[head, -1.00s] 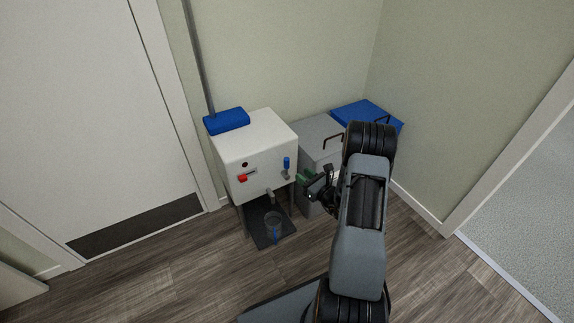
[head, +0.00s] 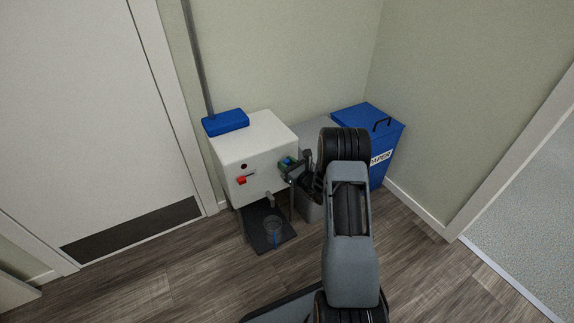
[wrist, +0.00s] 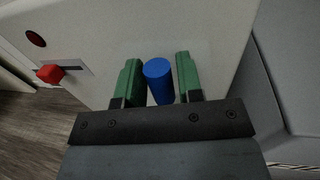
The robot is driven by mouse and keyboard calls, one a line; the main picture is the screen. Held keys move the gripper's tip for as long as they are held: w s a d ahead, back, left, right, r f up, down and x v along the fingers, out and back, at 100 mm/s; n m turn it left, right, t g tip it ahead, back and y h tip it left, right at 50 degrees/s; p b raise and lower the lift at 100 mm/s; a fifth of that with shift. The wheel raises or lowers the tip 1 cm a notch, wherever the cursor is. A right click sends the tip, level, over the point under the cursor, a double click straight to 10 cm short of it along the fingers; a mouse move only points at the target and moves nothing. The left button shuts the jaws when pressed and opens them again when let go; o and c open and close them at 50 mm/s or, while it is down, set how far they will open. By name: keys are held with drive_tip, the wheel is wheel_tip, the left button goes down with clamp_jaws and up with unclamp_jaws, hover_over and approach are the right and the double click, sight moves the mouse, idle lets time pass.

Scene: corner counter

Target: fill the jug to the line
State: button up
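A clear jug (head: 274,227) with a blue stripe on its side stands on the dark tray (head: 262,238) below the spout (head: 269,199) of the white dispenser (head: 252,144). I cannot make out its fill level. The dispenser's blue lever (wrist: 158,80) is between the two green fingers of my gripper (wrist: 159,78) in the wrist view. A thin gap shows on each side of the lever, wider on the right, so the fingers are open around it. In the head view my gripper (head: 287,164) is at the dispenser's front right, mostly covering the lever.
A red switch (wrist: 50,74) and a dark round lamp (wrist: 35,38) are on the dispenser's front. A blue box (head: 225,121) lies on its top. A grey bin (head: 318,131) and a blue paper bin (head: 389,143) stand to the right. The floor in front is clear.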

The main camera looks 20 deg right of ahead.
drive_tip(key=shift+c, duration=0.5)
clamp_jaws()
drive_tip(key=shift+d, duration=0.1)
drive_tip(key=shift+w+d+f+m+t, duration=0.1)
drive_tip(key=shift+d+m+t, duration=0.2)
drive_tip(key=shift+d+m, duration=0.8)
drive_tip(key=shift+o, duration=0.5)
unclamp_jaws()
drive_tip(key=shift+a, duration=0.25)
drive_tip(key=p+v, duration=0.4)
drive_tip(key=v, duration=0.9)
drive_tip(key=shift+s, duration=0.4)
drive_tip(key=shift+d, duration=0.1)
